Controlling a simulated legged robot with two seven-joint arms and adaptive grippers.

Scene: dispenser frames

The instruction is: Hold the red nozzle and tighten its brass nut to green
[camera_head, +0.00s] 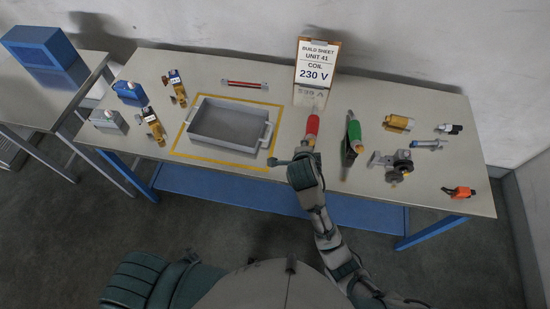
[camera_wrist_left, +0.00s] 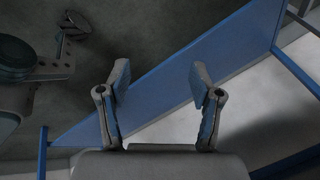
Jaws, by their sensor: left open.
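The red nozzle (camera_head: 312,125) stands near the front middle of the table, in front of the build sheet. A brass-orange piece (camera_head: 308,142), seemingly its nut, shows at its near end. My right gripper (camera_head: 294,160) is at the near end of this nozzle, with one grey finger sticking out to the left. Whether it touches or grips the nozzle is hidden by the hand. My left gripper (camera_wrist_left: 158,85) is open and empty in the left wrist view, with the table's blue lower shelf and the floor behind it. It does not show clearly in the head view. I see no green marking on the nut.
A green nozzle (camera_head: 354,130) stands just right of the red one. A grey clamp-like fixture (camera_head: 395,165) lies farther right. A grey tray (camera_head: 190,125) sits inside a yellow outline on the left. The build sheet (camera_head: 316,62) stands behind. Brass valves (camera_head: 177,88) and several small parts lie about.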

